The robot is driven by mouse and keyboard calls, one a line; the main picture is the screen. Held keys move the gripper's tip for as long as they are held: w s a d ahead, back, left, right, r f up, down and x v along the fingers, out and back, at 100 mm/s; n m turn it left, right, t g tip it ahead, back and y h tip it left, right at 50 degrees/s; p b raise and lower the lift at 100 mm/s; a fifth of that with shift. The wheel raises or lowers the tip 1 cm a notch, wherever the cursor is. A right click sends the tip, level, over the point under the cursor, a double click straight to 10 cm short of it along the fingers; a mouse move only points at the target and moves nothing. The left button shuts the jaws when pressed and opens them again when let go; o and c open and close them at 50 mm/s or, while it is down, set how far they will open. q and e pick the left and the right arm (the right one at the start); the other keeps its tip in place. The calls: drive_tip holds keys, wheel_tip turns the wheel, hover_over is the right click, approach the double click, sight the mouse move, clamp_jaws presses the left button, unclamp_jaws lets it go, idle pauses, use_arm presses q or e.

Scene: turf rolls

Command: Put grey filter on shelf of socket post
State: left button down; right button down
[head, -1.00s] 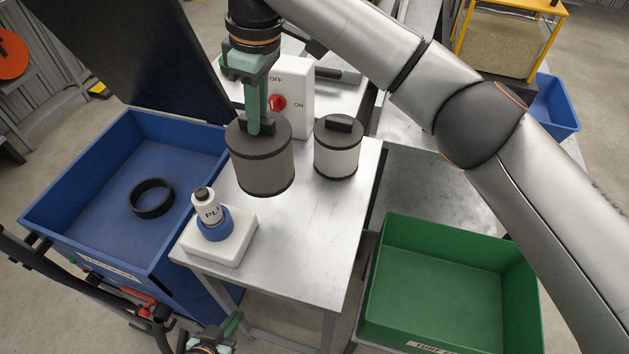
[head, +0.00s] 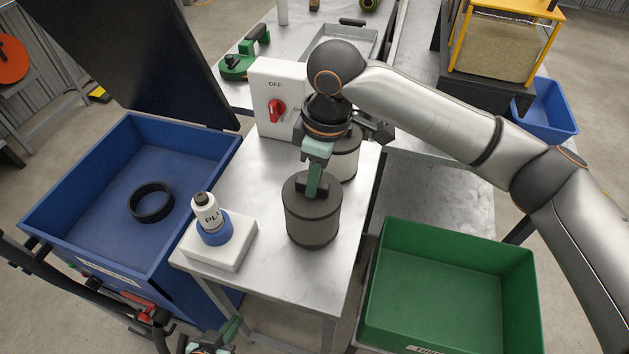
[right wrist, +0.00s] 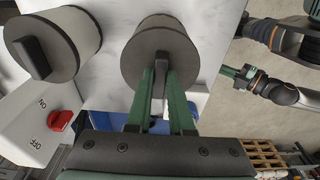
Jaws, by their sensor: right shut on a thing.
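The grey filter (head: 312,222) is a dark grey cylinder with a black top handle. My right gripper (head: 314,188) is shut on that handle and holds the filter upright over the front right part of the metal table. I cannot tell whether its base touches the table. In the right wrist view, the green fingers (right wrist: 161,80) grip the handle of the grey filter (right wrist: 145,45). My left gripper (head: 225,335) is at the bottom edge of the head view, low in front of the table; its jaw state is unclear. I cannot identify the socket post's shelf with certainty.
A white filter (head: 350,165) stands behind, partly hidden by my right wrist. A white box with a red knob (head: 275,111) stands at the back. Blue (head: 85,180) and green (head: 450,285) bins flank the table.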

drive_tip(key=shift+f, duration=0.75)
drive_tip(key=c, duration=0.8)
unclamp_jaws()
drive_tip(key=shift+f, duration=0.15)
drive_tip(key=r, duration=0.4)
drive_tip(key=d+r, duration=0.1)
drive_tip(key=r, duration=0.7)
drive_tip(key=shift+s+d+r, duration=0.1)
drive_tip(key=shift+s+d, duration=0.1)
